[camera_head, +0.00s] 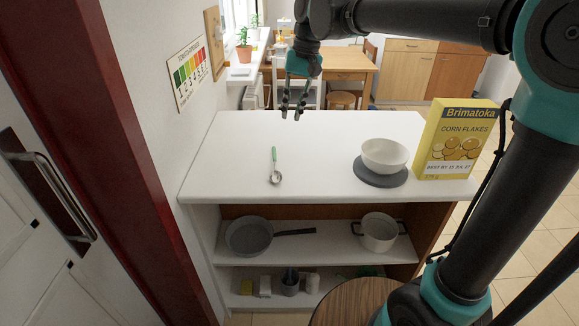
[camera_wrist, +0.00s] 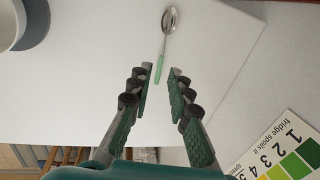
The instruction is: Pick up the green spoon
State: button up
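The green spoon (camera_head: 274,164) lies on the white counter top (camera_head: 310,135), with its green handle pointing away and its metal bowl toward the near edge. In the wrist view the spoon (camera_wrist: 160,66) lies ahead of the fingertips, its handle end near the gap between them. My gripper (camera_head: 291,108) is in the air above the far part of the counter, fingers pointing down. In the wrist view my gripper (camera_wrist: 159,78) is open, with nothing between its fingers.
A white bowl (camera_head: 385,155) stands on a dark round plate (camera_head: 380,175) at the right. A yellow corn flakes box (camera_head: 456,140) stands at the counter's right end. A wall chart (camera_head: 190,73) hangs left. Shelves below hold a pan (camera_head: 250,237) and a pot (camera_head: 379,232). Counter around the spoon is clear.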

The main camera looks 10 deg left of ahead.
send_over(276, 167)
jog(key=d, duration=0.2)
jog(key=f, duration=1.1)
jog(key=shift+w+a+f, duration=0.2)
jog(key=shift+a+f, duration=0.05)
jog(key=shift+f, duration=0.15)
jog(key=shift+s+a+f, duration=0.1)
jog(key=shift+a+f, duration=0.1)
jog(key=shift+f, duration=0.65)
jog(key=shift+a+f, duration=0.25)
jog(key=shift+f, duration=0.65)
jog(key=shift+s+a+f, duration=0.1)
jog(key=shift+a+f, duration=0.1)
jog(key=shift+f, duration=0.65)
grip_shut()
